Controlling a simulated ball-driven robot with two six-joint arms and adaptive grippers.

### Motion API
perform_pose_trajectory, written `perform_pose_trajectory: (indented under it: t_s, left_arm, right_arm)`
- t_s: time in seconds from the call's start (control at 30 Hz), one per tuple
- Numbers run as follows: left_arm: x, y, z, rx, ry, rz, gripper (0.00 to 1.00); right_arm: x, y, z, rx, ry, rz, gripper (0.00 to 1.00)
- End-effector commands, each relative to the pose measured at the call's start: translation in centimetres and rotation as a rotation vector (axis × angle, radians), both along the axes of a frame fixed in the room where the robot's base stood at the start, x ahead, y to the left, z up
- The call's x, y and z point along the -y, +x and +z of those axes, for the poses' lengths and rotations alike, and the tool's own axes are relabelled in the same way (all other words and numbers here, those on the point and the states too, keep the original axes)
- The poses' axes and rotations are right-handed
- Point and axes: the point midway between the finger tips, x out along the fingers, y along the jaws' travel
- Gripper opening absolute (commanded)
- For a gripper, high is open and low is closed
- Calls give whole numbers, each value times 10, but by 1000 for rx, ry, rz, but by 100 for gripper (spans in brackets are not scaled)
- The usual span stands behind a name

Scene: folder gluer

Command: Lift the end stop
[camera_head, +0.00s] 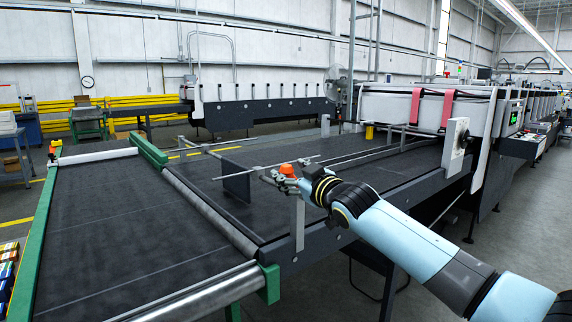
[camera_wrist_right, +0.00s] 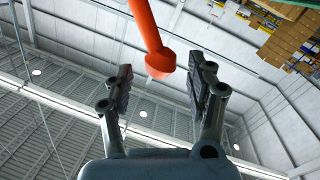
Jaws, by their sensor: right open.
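The end stop shows in the head view as a dark upright plate (camera_head: 238,184) on the conveyor, by a thin rod across the belt. An orange knob (camera_head: 288,170) sits near the rod's near end. My right gripper (camera_head: 280,178) is at this near end, close to the orange knob. In the wrist view, an orange handle (camera_wrist_right: 148,35) with a rounded end comes down from the top, in line with the gap between the open fingers of my right gripper (camera_wrist_right: 160,68). My left gripper is not in view.
A wide dark belt (camera_head: 110,215) with green side rails lies at the left. A metal roller (camera_head: 210,213) separates it from the end stop's belt. A post (camera_head: 297,225) stands below my right gripper. A white machine (camera_head: 400,103) stands behind.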

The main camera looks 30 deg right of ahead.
Motion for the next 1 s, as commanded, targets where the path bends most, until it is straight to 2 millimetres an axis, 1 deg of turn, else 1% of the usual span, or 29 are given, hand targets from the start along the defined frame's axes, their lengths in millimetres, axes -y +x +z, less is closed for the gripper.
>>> perform_pose_trajectory:
  t_s: [0.03,0.2,0.33,0.53,0.57,0.9,1.0]
  left_arm:
    - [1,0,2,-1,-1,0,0]
    - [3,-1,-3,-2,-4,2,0]
    - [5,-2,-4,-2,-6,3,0]
    - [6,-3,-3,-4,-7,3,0]
    - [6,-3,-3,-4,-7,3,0]
    - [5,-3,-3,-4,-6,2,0]
    - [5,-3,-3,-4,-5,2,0]
  right_arm:
    - [0,9,2,1,5,-1,56]
    - [2,27,-1,0,1,0,56]
    - [2,31,-1,0,0,0,56]
    - [2,31,-1,0,0,0,56]
    - [2,31,-1,0,0,0,55]
    - [2,31,-1,-1,0,0,10]
    - [2,31,-1,-1,0,0,0]
